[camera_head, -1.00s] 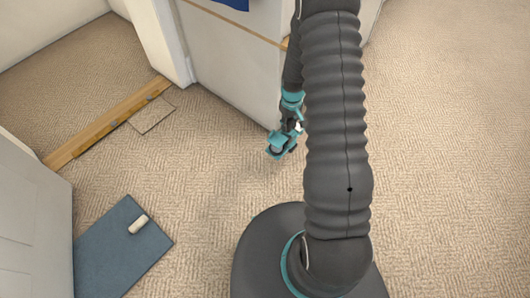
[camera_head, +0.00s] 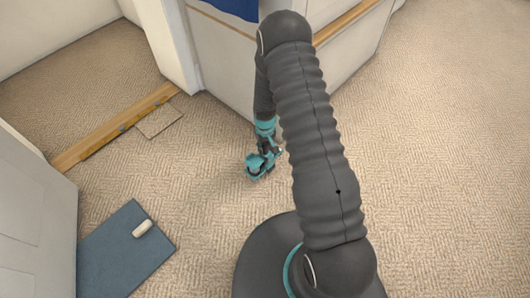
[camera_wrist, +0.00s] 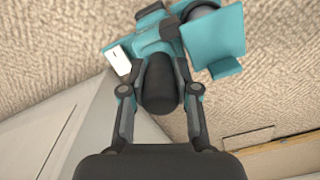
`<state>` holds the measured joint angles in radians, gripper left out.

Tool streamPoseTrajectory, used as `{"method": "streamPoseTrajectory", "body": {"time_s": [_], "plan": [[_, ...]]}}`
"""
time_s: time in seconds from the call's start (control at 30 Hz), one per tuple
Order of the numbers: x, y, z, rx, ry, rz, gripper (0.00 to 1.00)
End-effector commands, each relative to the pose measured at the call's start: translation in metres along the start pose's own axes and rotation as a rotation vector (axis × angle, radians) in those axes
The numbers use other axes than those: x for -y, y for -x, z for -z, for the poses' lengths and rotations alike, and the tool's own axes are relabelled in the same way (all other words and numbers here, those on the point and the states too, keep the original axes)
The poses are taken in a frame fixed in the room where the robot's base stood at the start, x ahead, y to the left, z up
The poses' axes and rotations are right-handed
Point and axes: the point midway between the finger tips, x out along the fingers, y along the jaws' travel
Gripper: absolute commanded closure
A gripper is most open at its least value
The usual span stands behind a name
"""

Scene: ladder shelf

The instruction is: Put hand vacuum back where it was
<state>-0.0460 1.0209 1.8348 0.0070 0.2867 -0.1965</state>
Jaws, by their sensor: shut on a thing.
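The hand vacuum (camera_head: 258,166) is teal and dark grey and hangs from my gripper above the carpet, left of my arm in the head view. In the wrist view the hand vacuum (camera_wrist: 216,40) shows large, with teal parts, a white piece on its left and a dark rounded grip. My gripper (camera_wrist: 159,90) is shut on that dark grip, one finger on each side. In the head view my gripper (camera_head: 264,147) is small and partly merged with the vacuum. I cannot tell the vacuum's former place from these views.
A blue mat (camera_head: 115,265) with a small white object (camera_head: 142,228) on it lies at lower left, beside a pale door (camera_head: 35,225). A wooden strip (camera_head: 115,128) and a beige square (camera_head: 159,122) lie on the floor beyond. A white wall (camera_head: 225,60) stands behind my gripper. Carpet at right is clear.

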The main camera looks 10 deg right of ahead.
Motion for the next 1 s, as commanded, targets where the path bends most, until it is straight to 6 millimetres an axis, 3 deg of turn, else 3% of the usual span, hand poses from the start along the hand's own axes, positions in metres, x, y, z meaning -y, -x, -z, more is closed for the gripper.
{"method": "streamPoseTrajectory", "body": {"time_s": [0.37,0.8,0.83,0.9,1.0], "plan": [[0.000,-0.037,0.000,0.000,-0.001,0.000,1.00],[0.000,-0.044,0.000,-0.001,-0.001,0.000,1.00],[0.000,-0.043,0.000,0.000,-0.001,0.000,0.62],[0.000,-0.043,0.000,0.000,-0.001,0.000,0.45],[0.000,-0.043,0.000,0.001,-0.001,0.000,0.45]]}}
